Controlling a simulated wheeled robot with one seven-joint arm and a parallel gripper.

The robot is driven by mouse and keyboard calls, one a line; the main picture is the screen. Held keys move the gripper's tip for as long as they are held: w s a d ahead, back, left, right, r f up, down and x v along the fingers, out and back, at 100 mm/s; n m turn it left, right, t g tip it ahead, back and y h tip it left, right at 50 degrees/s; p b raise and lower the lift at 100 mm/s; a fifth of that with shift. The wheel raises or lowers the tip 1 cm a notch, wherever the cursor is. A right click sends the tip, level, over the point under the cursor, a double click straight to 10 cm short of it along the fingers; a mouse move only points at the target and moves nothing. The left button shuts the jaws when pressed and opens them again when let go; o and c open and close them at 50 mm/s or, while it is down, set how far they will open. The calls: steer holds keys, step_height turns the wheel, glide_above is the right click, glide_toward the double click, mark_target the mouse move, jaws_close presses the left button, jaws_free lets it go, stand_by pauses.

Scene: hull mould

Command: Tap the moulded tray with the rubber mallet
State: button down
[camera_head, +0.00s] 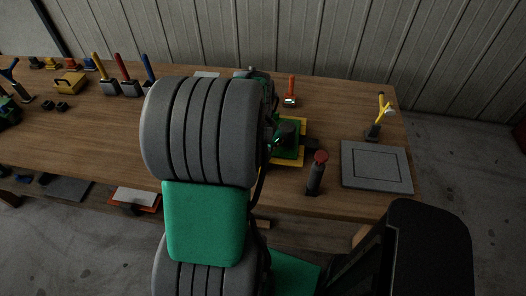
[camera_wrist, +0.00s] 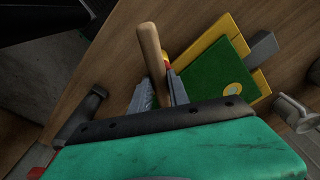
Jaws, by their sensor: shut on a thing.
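The rubber mallet shows in the wrist view as a pale wooden handle (camera_wrist: 150,45) standing between my gripper's fingers (camera_wrist: 160,92), which are shut on it. Its head is hidden in that view. In the head view my arm covers most of the gripper, and a dark rounded shape (camera_head: 287,128) over the green piece may be the mallet head. The moulded tray appears to be the green piece in a yellow frame (camera_wrist: 208,84), with a small pale disc on it; it also shows in the head view (camera_head: 293,154). I cannot tell whether mallet and tray touch.
A black upright tool with a red top (camera_head: 316,175) stands close to the right of the tray. A grey plate (camera_head: 375,182) lies at the table's right end, with a yellow forked tool (camera_head: 380,108) behind it. An orange-handled tool (camera_head: 291,88) stands behind. Several tools stand at left.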

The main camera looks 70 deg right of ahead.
steer(key=shift+s+a+r+p, duration=0.15)
steer(key=shift+r+p, duration=2.1)
steer(key=shift+r, duration=0.3)
steer(key=shift+r, duration=0.2)
